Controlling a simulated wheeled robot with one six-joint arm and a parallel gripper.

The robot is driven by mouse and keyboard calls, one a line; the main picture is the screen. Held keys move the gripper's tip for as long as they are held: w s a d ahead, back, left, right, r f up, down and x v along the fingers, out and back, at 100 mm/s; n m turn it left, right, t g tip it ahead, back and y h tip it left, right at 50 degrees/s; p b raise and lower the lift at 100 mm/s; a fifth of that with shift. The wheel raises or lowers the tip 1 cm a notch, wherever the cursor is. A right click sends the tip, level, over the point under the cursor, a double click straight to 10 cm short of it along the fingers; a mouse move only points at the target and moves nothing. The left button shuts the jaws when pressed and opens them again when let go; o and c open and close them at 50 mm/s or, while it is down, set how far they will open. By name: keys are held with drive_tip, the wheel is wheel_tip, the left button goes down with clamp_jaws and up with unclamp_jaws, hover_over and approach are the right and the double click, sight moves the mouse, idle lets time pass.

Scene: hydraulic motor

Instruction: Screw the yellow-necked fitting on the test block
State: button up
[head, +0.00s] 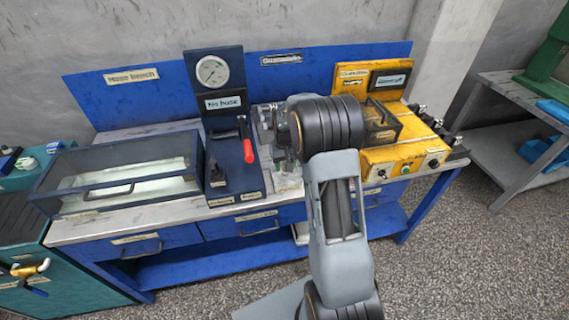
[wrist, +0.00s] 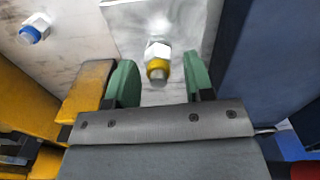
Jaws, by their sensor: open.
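The yellow-necked fitting (wrist: 158,68) shows in the wrist view, a pale hex body with a yellow ring and a grey end. It stands out from a light metal block (wrist: 185,22), which I take for the test block. My gripper (wrist: 157,85) is open, with one green finger pad on each side of the fitting and a gap to both. Whether the pads are level with the fitting in depth I cannot tell. In the head view my arm hides the gripper and the fitting.
A blue-ringed fitting (wrist: 34,28) sits on the left in the wrist view. In the head view, a dark gauge stand (head: 215,85) with a red-handled lever (head: 246,140) and a yellow control box (head: 400,150) flank my arm. A clear-lidded tray (head: 120,175) is at left.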

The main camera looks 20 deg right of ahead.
drive_tip(key=n, duration=0.8)
drive_tip(key=shift+a, duration=0.1)
drive_tip(key=shift+n, duration=0.3)
drive_tip(key=n, duration=0.4)
drive_tip(key=shift+s, duration=0.1)
drive_tip(key=n, duration=0.5)
drive_tip(key=shift+f, duration=0.1)
